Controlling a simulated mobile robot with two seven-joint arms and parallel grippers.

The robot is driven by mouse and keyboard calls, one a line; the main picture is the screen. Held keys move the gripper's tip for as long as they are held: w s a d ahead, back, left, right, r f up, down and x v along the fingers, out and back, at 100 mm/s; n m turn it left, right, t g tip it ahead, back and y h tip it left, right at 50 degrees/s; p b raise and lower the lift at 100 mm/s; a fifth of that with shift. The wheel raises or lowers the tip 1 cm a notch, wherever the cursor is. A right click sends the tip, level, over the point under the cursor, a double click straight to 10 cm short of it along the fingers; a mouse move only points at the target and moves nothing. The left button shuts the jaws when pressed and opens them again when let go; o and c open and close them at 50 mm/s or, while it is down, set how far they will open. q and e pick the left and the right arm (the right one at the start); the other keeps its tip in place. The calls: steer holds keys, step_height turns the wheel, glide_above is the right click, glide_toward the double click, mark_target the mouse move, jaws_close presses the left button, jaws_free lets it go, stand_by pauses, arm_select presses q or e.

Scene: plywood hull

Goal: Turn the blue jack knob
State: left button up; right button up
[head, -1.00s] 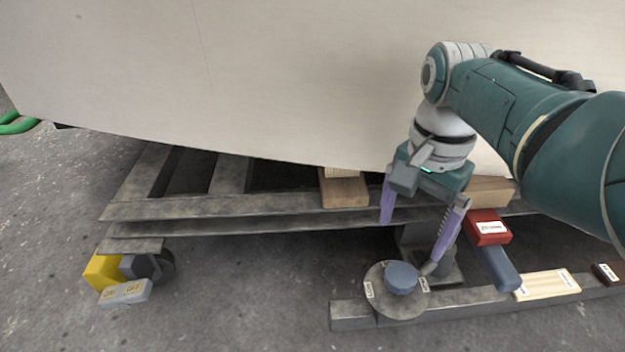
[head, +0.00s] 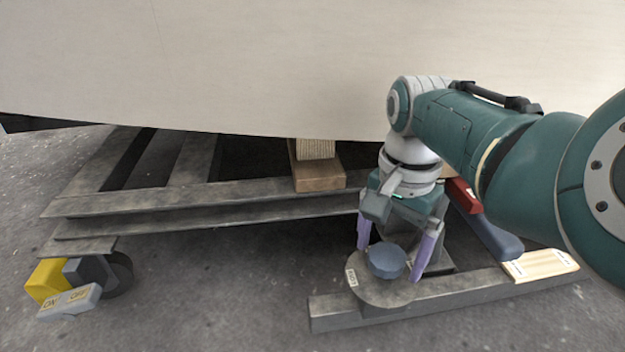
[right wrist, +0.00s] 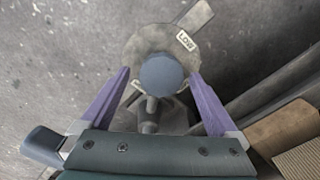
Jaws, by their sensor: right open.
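The blue jack knob (head: 387,260) sits on a round grey disc (head: 372,292) with a label at its left, on the low grey beam. My right gripper (head: 393,262) is open, with one purple finger at each side of the knob and slightly behind it. In the right wrist view the knob (right wrist: 162,76) shows just beyond and between the two fingertips (right wrist: 160,73), with a gap on each side. The disc's label there reads LOW. My left gripper is not in view.
The pale hull (head: 250,70) rises behind my right arm. A grey trailer frame (head: 200,200) carries a wooden block (head: 318,178). A red block (head: 464,195), blue-grey bar (head: 488,232) and light wood piece (head: 540,265) lie at right.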

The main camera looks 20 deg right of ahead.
steer(key=shift+r, duration=0.1)
steer(key=c, duration=1.4)
steer(key=n+p, duration=0.2)
steer(key=shift+r+n, duration=0.1)
steer(key=shift+n, duration=0.3)
steer(key=n+p, duration=0.1)
steer(key=n, duration=0.9)
steer(key=shift+n+p, duration=0.35)
steer(key=shift+n, duration=0.05)
steer(key=shift+w+a+n, duration=0.1)
steer(key=shift+n, duration=2.1)
